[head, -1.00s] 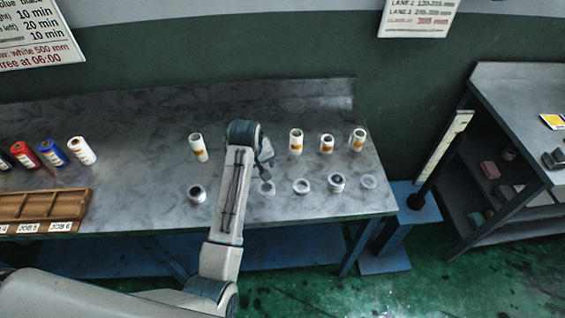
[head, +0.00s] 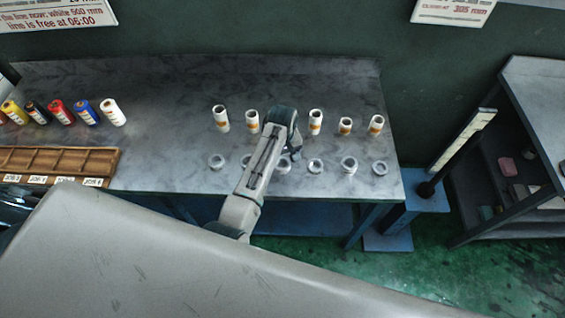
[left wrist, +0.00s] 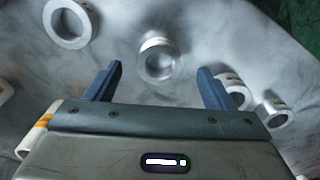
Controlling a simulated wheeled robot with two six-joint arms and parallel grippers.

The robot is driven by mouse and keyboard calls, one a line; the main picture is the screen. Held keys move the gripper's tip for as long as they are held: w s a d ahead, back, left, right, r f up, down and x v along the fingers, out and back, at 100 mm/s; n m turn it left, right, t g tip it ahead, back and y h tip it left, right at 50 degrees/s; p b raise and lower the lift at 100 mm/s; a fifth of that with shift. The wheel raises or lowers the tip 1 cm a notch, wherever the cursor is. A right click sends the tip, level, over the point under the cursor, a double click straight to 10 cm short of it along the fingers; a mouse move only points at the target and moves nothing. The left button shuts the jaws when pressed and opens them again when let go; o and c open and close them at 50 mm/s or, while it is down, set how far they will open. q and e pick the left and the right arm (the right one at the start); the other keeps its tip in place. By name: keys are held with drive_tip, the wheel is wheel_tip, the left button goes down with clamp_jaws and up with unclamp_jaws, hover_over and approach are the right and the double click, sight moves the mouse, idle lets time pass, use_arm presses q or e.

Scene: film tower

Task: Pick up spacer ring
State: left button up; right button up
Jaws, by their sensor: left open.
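Several pale rings lie in a front row on the grey table; I cannot tell which one the task names. In the head view one ring (head: 283,167) is just below my left gripper (head: 291,153), partly covered by it. In the left wrist view my left gripper (left wrist: 157,80) is open and empty, and a grey-white ring (left wrist: 158,61) lies beyond and between its fingertips, on the table. Another ring (left wrist: 70,22) is at upper left, and one (left wrist: 236,92) is partly behind the right finger. My right gripper is not in view.
White rolls with orange labels (head: 315,121) stand in a row behind the rings. Coloured rolls (head: 61,112) and a brown divided tray (head: 60,157) are at the left. A shelf unit (head: 530,135) stands apart at right. The table between the two groups is clear.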

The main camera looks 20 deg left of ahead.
sight(282, 167)
use_arm(q)
drive_tip(key=shift+w+f+p, duration=0.2)
drive_tip(key=shift+f+p, duration=0.2)
drive_tip(key=shift+f, duration=1.25)
drive_tip(key=c, duration=1.1)
drive_tip(key=shift+r, duration=0.5)
wheel_tip(282, 167, up, 2)
drive_tip(key=shift+r, duration=0.1)
drive_tip(key=shift+s+r, duration=0.15)
drive_tip(key=shift+s, duration=0.5)
drive_tip(key=s+r, duration=0.1)
drive_tip(key=s, duration=1.3)
drive_tip(key=shift+s+d+r, duration=0.15)
drive_tip(key=shift+s+r, duration=0.15)
drive_tip(key=shift+s, duration=0.1)
